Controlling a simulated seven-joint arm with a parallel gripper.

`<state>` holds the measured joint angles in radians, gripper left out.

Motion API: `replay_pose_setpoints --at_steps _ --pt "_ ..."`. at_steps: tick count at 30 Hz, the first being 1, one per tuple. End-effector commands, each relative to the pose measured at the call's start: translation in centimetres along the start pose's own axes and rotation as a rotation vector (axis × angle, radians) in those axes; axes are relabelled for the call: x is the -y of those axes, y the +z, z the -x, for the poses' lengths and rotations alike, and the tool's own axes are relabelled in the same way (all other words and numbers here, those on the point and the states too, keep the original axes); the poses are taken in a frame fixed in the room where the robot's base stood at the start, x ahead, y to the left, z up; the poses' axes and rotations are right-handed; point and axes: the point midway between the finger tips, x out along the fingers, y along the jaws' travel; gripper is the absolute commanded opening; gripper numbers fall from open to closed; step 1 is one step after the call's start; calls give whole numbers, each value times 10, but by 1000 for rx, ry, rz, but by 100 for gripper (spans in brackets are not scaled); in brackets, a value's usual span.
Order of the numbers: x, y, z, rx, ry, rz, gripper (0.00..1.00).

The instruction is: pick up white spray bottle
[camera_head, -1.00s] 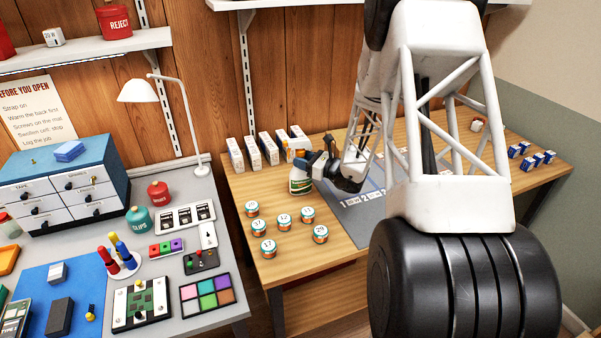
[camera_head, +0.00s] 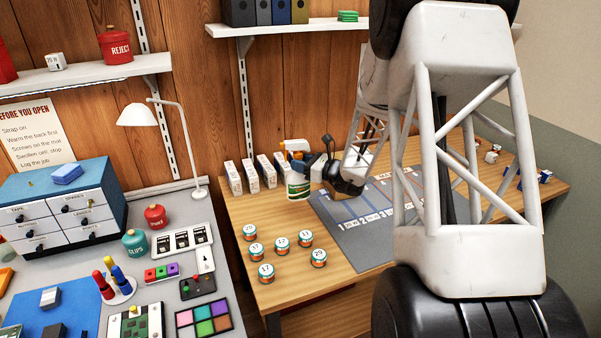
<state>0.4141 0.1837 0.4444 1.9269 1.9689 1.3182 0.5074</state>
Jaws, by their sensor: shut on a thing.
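The white spray bottle (camera_head: 298,184) has a green and white label and an orange and white trigger head. It stands upright near the back of the wooden table, in front of the row of white boxes. My gripper (camera_head: 316,174) reaches it from the right and is shut on it. The finger contact is small in the picture and partly hidden by the gripper body. I cannot tell whether the bottle's base touches the table.
Several small tins (camera_head: 282,243) stand on the table's front left. A grey mat (camera_head: 350,245) with printed numbers lies right of the bottle. White boxes (camera_head: 233,177) stand close behind it. A grey bench with a lamp (camera_head: 138,115) is at left. My arm hides much of the right side.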

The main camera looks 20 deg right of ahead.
Motion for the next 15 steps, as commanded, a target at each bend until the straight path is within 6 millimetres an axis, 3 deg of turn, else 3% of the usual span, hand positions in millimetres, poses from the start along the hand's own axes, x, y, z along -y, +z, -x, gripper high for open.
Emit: replay_pose_setpoints --at_steps 6,15 --pt "1 18 0 1 0 2 0" --pt "1 20 0 1 0 1 0"
